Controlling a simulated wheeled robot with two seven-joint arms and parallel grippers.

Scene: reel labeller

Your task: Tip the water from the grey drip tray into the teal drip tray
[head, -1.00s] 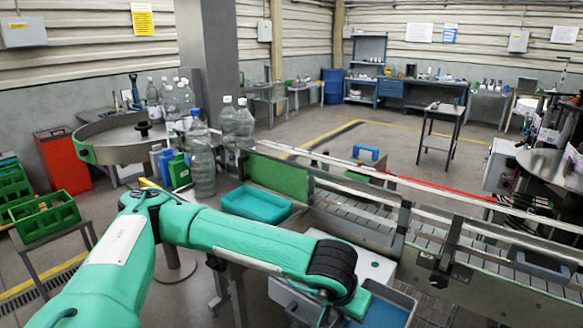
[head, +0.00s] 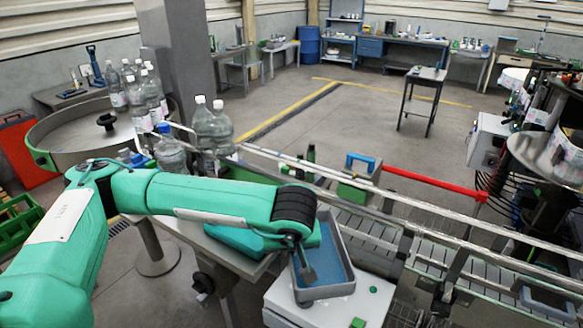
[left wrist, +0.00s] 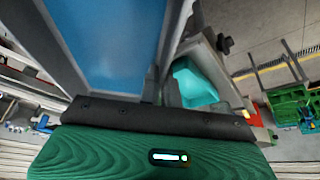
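The grey drip tray (head: 347,251) holds blue water and is in the air over the back left of a white cabinet. It looks slightly tilted. My left gripper (head: 305,268) is shut on its near-left wall; the left wrist view shows the fingers (left wrist: 160,88) at the rim, with the grey tray (left wrist: 60,40) and its blue water filling the upper left. The teal drip tray (head: 240,243) lies just left of the grey tray, partly hidden under my left arm. It also shows in the left wrist view (left wrist: 193,82), beyond the fingers. My right gripper is out of view.
The white cabinet top (head: 335,307) has small green parts on it. A conveyor with rails (head: 400,222) runs along the right. Clear bottles (head: 212,128) stand behind my left arm beside a round turntable (head: 80,135). Another grey tray (head: 548,300) is at the far right.

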